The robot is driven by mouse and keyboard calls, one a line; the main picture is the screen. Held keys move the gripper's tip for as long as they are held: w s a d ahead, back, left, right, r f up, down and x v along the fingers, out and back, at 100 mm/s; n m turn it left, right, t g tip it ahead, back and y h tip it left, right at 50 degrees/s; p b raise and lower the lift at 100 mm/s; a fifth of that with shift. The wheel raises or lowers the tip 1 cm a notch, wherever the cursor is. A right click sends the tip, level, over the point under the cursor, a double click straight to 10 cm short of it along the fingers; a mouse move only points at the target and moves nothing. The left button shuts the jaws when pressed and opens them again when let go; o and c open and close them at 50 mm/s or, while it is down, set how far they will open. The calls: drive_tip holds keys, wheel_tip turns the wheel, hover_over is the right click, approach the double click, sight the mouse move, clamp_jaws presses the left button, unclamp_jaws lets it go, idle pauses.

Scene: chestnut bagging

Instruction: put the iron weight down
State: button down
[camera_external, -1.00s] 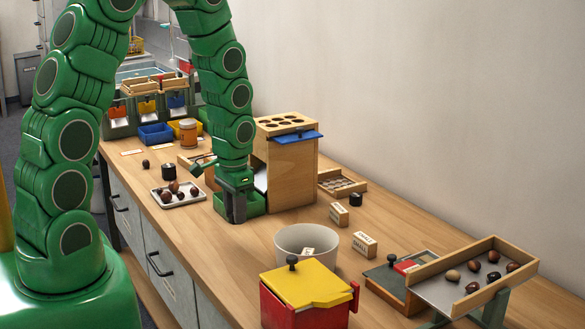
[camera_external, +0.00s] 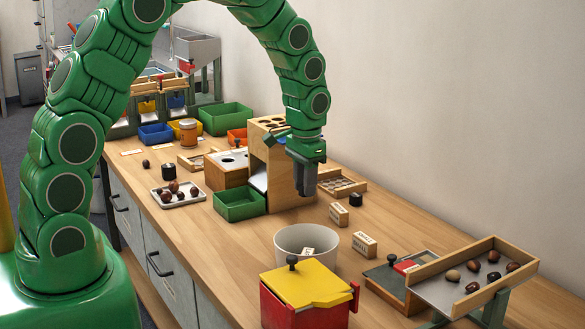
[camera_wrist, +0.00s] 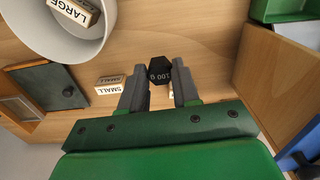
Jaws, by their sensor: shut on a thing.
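The iron weight (camera_wrist: 159,70) is a black hexagonal piece marked 100 g. In the wrist view it sits between the fingertips of my gripper (camera_wrist: 160,82), which is shut on it. In the external view my gripper (camera_external: 307,192) points down, in front of the tall wooden box's right part and above the table. I cannot make out the held weight there.
A grey bowl (camera_external: 283,240) holds a label block. Two label blocks (camera_external: 339,213) (camera_external: 364,244) and another black weight (camera_external: 355,200) stand nearby. An empty green tray (camera_external: 240,205) is left of the wooden box (camera_external: 287,185). Bare tabletop (camera_external: 262,240) lies between tray and bowl.

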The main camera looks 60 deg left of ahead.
drive_tip(key=w+d+r, duration=0.1)
drive_tip(key=w+d, duration=0.4)
drive_tip(key=w, duration=0.1)
approach(382, 226)
drive_tip(key=shift+s+f, duration=0.2)
drive_tip(key=shift+s, duration=0.35)
drive_tip(key=shift+s+f, duration=0.2)
drive_tip(key=shift+s, duration=0.3)
drive_tip(key=shift+w+f, duration=0.7)
drive_tip(key=shift+f, duration=0.05)
drive_tip(key=shift+w+f, duration=0.1)
drive_tip(key=shift+f, duration=0.1)
drive_tip(key=shift+w+f, duration=0.1)
drive_tip(key=shift+f, duration=0.1)
drive_tip(key=shift+w+f, duration=0.15)
drive_tip(key=shift+f, duration=1.4)
drive_tip(key=shift+f, duration=0.15)
